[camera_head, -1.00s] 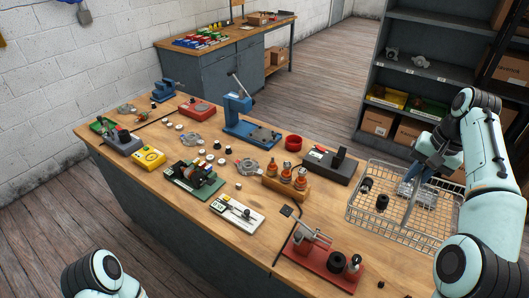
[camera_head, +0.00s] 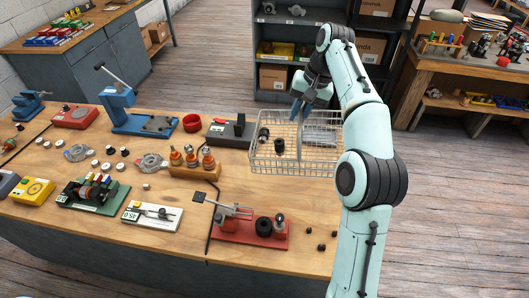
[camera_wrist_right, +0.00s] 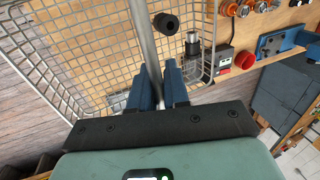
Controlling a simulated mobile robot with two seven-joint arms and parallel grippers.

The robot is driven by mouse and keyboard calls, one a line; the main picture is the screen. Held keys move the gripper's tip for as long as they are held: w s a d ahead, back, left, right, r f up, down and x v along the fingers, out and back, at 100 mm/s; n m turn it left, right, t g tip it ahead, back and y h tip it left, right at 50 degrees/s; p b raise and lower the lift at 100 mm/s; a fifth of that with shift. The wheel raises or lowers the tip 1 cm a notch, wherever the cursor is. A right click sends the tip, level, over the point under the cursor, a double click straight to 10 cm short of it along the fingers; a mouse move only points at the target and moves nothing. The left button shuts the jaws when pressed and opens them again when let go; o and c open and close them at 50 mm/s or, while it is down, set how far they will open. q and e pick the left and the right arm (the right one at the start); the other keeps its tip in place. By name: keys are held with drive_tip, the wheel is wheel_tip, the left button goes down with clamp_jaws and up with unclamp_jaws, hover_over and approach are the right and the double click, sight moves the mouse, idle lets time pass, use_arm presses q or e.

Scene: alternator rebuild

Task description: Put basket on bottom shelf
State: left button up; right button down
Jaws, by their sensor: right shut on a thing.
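The wire basket (camera_head: 285,167) is at the far right end of the workbench, and I cannot tell whether it touches the bench top. It holds dark cylindrical parts on its left side; its right side is partly behind my right arm. My right gripper (camera_head: 303,108) is above the basket, its blue fingers shut on the basket's central handle. In the right wrist view the fingers (camera_wrist_right: 158,85) close around the grey handle bar (camera_wrist_right: 146,48). The dark grey shelf unit (camera_head: 275,20) stands behind the bench, with cardboard boxes (camera_head: 273,77) at its lowest visible level. My left gripper is out of view.
The workbench (camera_head: 120,235) carries a red fixture (camera_head: 240,236), a black block tool (camera_head: 229,132) and a wooden holder (camera_head: 195,167) near the basket. Open wooden floor (camera_head: 215,65) lies between bench and shelf unit. Another workbench (camera_head: 460,65) stands at the right.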

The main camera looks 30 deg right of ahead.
hover_over(295, 147)
wheel_tip(295, 147, down, 6)
drive_tip(key=shift+a+f+b, duration=0.1)
drive_tip(key=shift+f+b, duration=0.1)
drive_tip(key=shift+b, duration=0.15)
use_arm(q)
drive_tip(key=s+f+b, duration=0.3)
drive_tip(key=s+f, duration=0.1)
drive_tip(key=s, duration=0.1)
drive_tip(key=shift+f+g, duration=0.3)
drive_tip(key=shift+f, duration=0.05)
use_arm(e)
wheel_tip(295, 147, down, 13)
drive_tip(key=c, duration=1.1)
unclamp_jaws()
drive_tip(key=shift+f, duration=0.15)
